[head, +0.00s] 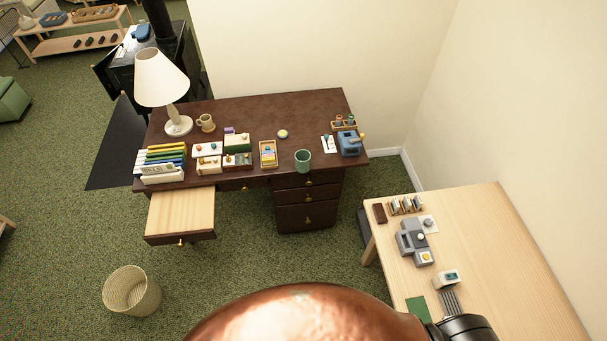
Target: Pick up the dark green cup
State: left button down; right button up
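The dark green cup (303,161) stands upright at the front edge of the dark brown desk (300,110), right of the middle. Its open rim faces up and nothing covers it. No gripper is near it. A large copper-coloured rounded part of my own body fills the bottom of the head view, with a black part at its right end. Neither gripper shows.
A beige mug (206,122), a lamp (162,85), small boxes and a blue sharpener-like device (349,143) stand on the desk. A drawer (181,213) is pulled out at left. A wastebasket (132,291) stands on the carpet. A light wood table (500,250) is at right.

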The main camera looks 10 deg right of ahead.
aim_at(302, 157)
jog(key=u, duration=1.85)
jog(key=i, duration=1.35)
jog(key=z, duration=2.2)
